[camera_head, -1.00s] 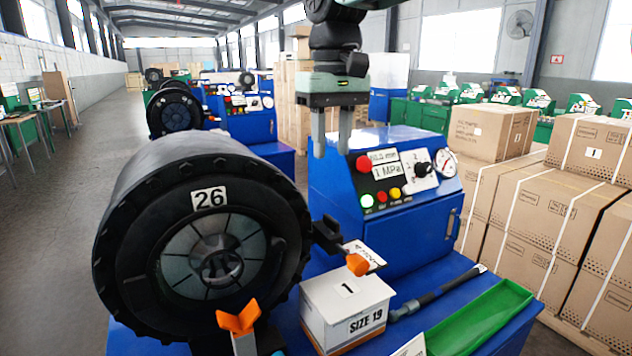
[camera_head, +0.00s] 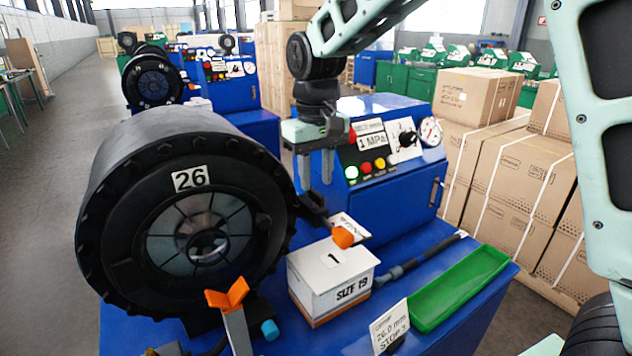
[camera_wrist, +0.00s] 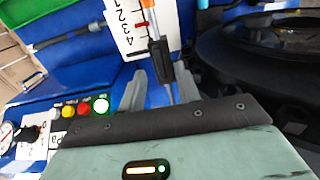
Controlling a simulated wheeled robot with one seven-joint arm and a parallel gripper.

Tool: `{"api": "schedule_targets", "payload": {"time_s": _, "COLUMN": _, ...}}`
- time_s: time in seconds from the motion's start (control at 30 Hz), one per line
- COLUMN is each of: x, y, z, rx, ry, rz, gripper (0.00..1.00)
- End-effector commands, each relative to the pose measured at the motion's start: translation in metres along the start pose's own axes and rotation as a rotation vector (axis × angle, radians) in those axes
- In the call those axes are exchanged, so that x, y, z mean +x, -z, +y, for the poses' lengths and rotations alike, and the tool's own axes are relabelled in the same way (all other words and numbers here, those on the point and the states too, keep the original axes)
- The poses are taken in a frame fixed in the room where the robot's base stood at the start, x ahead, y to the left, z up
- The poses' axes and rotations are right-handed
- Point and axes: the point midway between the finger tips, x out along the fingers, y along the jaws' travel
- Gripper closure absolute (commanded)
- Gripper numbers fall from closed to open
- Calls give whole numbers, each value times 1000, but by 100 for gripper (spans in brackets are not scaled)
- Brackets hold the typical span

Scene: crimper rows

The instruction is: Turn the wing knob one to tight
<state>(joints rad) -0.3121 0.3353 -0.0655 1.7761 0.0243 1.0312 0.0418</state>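No part is labelled as wing knob one, so I cannot tell for sure which it is. An orange-tipped part (camera_head: 343,237) stands beside the crimper head at a small scale plate (camera_head: 350,226); its orange tip also shows in the wrist view (camera_wrist: 147,4). A black winged knob (camera_head: 408,138) sits on a white dial plate on the blue console; it also shows in the wrist view (camera_wrist: 30,133). My gripper (camera_head: 315,180) points down, open and empty, above the orange-tipped part. In the wrist view its fingers (camera_wrist: 160,92) are apart, with the dark rod behind them.
The black crimper head (camera_head: 95,225) marked 26 fills the left. An orange V-shaped piece (camera_head: 228,295) stands in front. A white SIZE 19 box (camera_head: 330,290), a green tray (camera_head: 460,288) and a STOP 3 card (camera_head: 390,328) are on the blue bench. Cartons (camera_head: 510,185) stand right.

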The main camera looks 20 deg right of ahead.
Motion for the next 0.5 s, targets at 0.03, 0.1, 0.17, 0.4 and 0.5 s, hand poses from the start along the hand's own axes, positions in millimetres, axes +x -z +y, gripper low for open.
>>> {"api": "schedule_targets", "payload": {"time_s": 0.03, "x": 7, "y": -1, "z": 0, "rx": 0, "ry": 0, "rz": -5, "gripper": 67}}
{"api": "schedule_targets", "payload": {"time_s": 0.1, "x": 15, "y": 0, "z": 0, "rx": 0, "ry": 0, "rz": -3, "gripper": 67}}
{"api": "schedule_targets", "payload": {"time_s": 0.17, "x": 21, "y": 0, "z": 0, "rx": 0, "ry": 0, "rz": -2, "gripper": 67}}
{"api": "schedule_targets", "payload": {"time_s": 0.4, "x": 30, "y": 0, "z": 0, "rx": -1, "ry": 0, "rz": 1, "gripper": 67}}
{"api": "schedule_targets", "payload": {"time_s": 0.5, "x": 30, "y": 0, "z": 0, "rx": 0, "ry": 0, "rz": 1, "gripper": 67}}
